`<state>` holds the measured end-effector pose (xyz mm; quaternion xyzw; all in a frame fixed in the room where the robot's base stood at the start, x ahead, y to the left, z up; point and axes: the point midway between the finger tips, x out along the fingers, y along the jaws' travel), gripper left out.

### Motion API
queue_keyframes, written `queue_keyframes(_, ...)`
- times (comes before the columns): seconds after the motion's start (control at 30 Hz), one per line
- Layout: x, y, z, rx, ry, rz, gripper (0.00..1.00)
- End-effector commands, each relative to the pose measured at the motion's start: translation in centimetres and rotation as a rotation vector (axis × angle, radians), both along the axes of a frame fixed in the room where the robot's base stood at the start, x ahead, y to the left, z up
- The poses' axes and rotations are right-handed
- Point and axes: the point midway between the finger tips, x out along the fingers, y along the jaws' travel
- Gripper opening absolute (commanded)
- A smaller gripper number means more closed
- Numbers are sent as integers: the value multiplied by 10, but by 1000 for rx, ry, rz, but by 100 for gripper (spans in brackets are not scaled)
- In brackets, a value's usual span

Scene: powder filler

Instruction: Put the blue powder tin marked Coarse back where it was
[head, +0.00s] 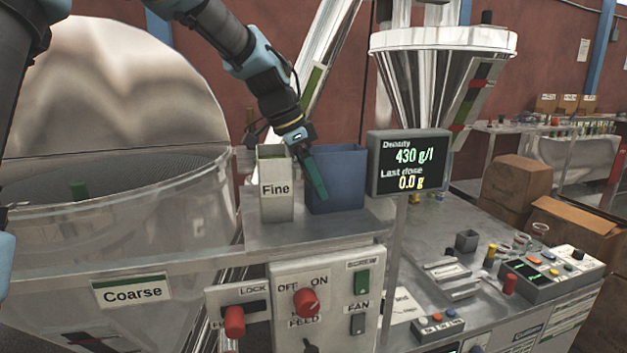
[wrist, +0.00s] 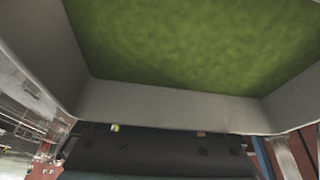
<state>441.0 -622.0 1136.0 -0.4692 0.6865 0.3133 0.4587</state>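The blue tin (head: 345,180) stands upright on the grey ledge, between a pale tin marked Fine and the density display. I see no writing on its visible side. My gripper (head: 317,182) points down at its left part, with a dark green finger in front of its near face. I cannot tell whether the finger touches it, and the other finger is not clear. In the wrist view, an open tin with grey inner walls (wrist: 170,103) holds green powder (wrist: 190,45), above the dark gripper body (wrist: 150,150). The fingertips are hidden there.
The pale Fine tin (head: 275,190) is close left of my gripper. The display (head: 407,162) stands close right of the blue tin, below a metal funnel (head: 440,70). A large hopper with a Coarse plate (head: 132,291) is at left. A switch panel (head: 325,300) is below the ledge.

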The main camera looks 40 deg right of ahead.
Motion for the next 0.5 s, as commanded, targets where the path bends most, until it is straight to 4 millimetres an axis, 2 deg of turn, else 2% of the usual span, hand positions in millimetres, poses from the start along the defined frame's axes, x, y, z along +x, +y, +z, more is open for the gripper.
queue_keyframes(0.37,0,0,4,0,-1,0,100)
queue_keyframes(0.5,3,6,18,-3,-3,2,100)
